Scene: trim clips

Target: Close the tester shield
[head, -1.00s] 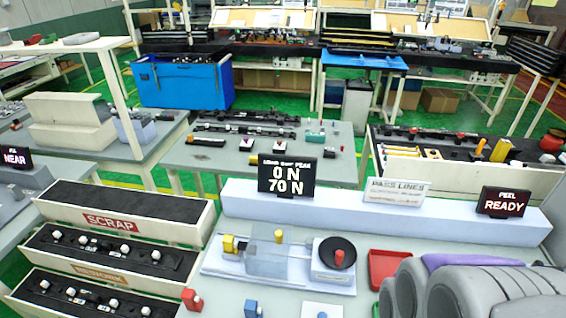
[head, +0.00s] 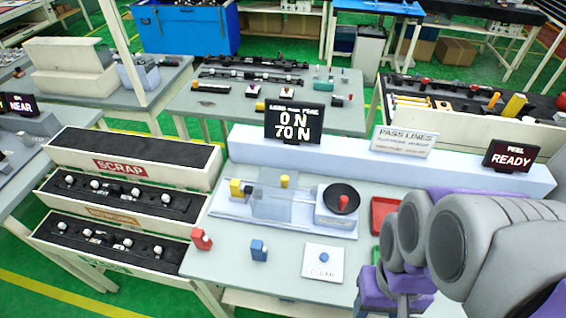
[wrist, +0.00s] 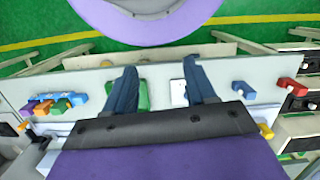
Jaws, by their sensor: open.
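The peel tester (head: 300,222) stands on the grey bench in the head view. Its clear shield (head: 275,205) stands upright on the left half of the base, with a yellow knob (head: 284,181) near its top. A yellow block (head: 236,188) sits to its left. A round black dial with a red knob (head: 342,201) is at the right end. My arm is at the right of the head view, right of the tester. In the wrist view my gripper (wrist: 160,82) is open and empty above the bench, its fingers apart. The gripper body hides most of the tester there.
A red block (head: 201,239), a blue block (head: 258,250) and a CLEAR card (head: 322,262) lie in front of the tester. A red tray (head: 382,214) is to its right. SCRAP and other bins (head: 135,165) stand left. Displays (head: 293,123) stand behind.

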